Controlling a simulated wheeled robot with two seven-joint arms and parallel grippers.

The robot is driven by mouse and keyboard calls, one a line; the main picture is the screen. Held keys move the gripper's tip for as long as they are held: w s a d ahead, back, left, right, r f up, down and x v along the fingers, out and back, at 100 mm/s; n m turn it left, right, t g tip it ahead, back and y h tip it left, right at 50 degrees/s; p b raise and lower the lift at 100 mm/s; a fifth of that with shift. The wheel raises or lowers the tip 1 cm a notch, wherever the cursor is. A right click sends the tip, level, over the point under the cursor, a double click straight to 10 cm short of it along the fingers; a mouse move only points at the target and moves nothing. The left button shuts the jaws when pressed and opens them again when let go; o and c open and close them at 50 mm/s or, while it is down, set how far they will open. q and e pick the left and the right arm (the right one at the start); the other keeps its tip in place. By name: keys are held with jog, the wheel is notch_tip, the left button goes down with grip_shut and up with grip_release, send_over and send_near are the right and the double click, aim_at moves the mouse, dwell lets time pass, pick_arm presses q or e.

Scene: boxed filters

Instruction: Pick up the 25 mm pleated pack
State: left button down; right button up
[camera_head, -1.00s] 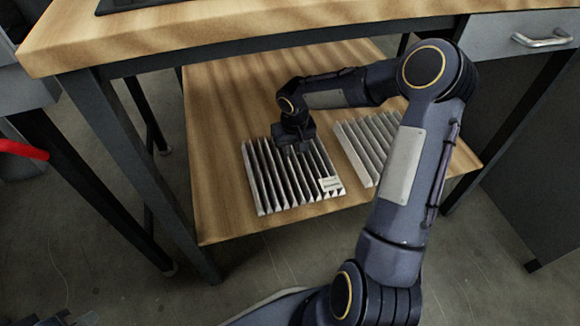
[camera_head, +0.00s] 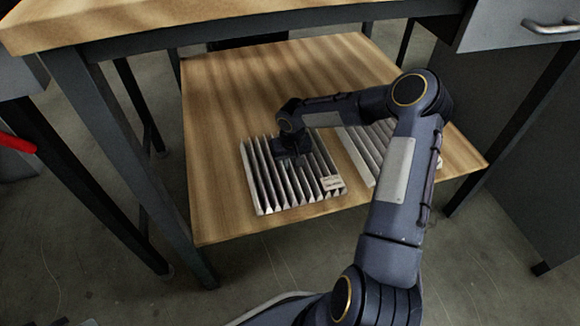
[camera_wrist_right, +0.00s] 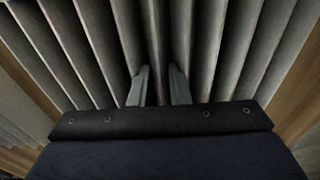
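A pale pleated pack (camera_head: 270,188) lies flat on the lower wooden shelf, with a small label (camera_head: 332,183) at its front right corner; its print is too small to read. A second pleated pack (camera_head: 362,155) lies to its right, partly hidden behind my right arm. I cannot tell their sizes. My right gripper (camera_head: 292,158) is low over the back middle of the left pack. In the right wrist view, its two fingers (camera_wrist_right: 159,85) stand close together among the pleats (camera_wrist_right: 209,45); whether they press on a pleat is unclear. My left gripper is not seen.
The wooden shelf (camera_head: 225,110) has bare room to the left and behind the packs. The table top (camera_head: 120,25) overhangs it, with dark legs (camera_head: 135,165) at the left. A grey drawer cabinet (camera_head: 515,130) stands at the right.

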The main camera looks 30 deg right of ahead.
jog(key=shift+c, duration=0.5)
grip_shut()
